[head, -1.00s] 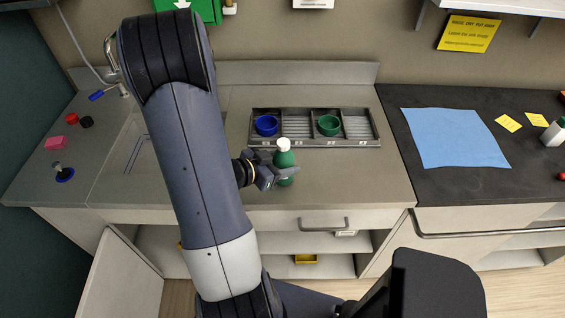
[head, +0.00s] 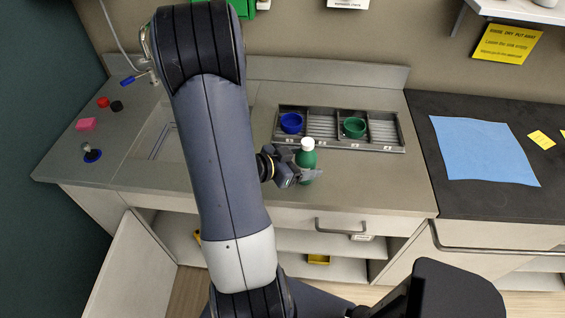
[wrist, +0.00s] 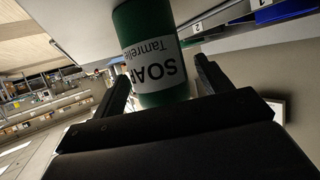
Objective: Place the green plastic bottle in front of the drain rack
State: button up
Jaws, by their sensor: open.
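The green plastic bottle (head: 307,159) with a white cap stands upright on the grey counter, in front of the drain rack (head: 342,146). In the wrist view the bottle (wrist: 152,50) shows a white label reading "SOAP". My gripper (head: 309,177) is at the bottle from the left. In the wrist view my gripper (wrist: 160,90) is open, with one finger on each side of the bottle. I cannot tell whether either finger touches it. The drain rack holds a blue cup (head: 291,122) and a green cup (head: 354,127) in separate compartments.
A sink (head: 166,143) lies left, partly hidden by my arm. Small red, black and pink items and a blue-based brush stand at the far left. A blue cloth (head: 483,150) lies on the dark counter at right. The counter right of the bottle is clear.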

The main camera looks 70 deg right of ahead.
jog(key=v, duration=1.1)
